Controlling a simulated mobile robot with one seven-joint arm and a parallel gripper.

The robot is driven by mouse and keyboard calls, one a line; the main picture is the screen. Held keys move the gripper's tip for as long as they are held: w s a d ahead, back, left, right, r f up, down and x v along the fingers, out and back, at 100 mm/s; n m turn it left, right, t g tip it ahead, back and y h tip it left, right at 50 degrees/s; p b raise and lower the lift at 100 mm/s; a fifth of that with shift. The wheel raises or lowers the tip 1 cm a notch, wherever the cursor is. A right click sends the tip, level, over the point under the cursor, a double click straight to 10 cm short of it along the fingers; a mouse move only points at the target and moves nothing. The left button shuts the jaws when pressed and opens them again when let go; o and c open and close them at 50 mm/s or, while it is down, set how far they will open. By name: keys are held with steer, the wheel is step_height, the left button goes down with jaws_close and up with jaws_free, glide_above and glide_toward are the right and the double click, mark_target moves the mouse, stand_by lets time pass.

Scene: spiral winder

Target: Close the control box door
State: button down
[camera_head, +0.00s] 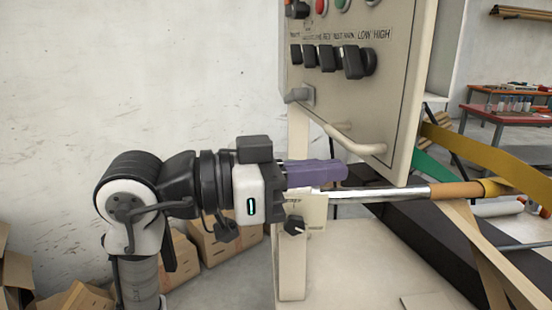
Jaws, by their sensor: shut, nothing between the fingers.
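The beige control box door (400,105) fills the upper right of the head view, seen at an angle. It carries black rotary knobs (325,58) and coloured buttons. The top of the box is cut off by the frame, and I cannot tell how far the door stands open. My gripper (346,172) has its purple fingers shut and empty. It points right, just below the handle in the picture; no contact is clear.
A metal rod with an orange sleeve (455,190) extends right behind my fingers. Yellow (490,160) and green belts cross at the right. A black knob (294,226) sits on the post below my gripper. Cardboard boxes (215,240) stand by the wall. A red table (510,120) is farther back.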

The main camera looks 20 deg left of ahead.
mark_target(373, 166)
steer(key=shift+p+x, duration=0.5)
steer(key=shift+x, duration=1.35)
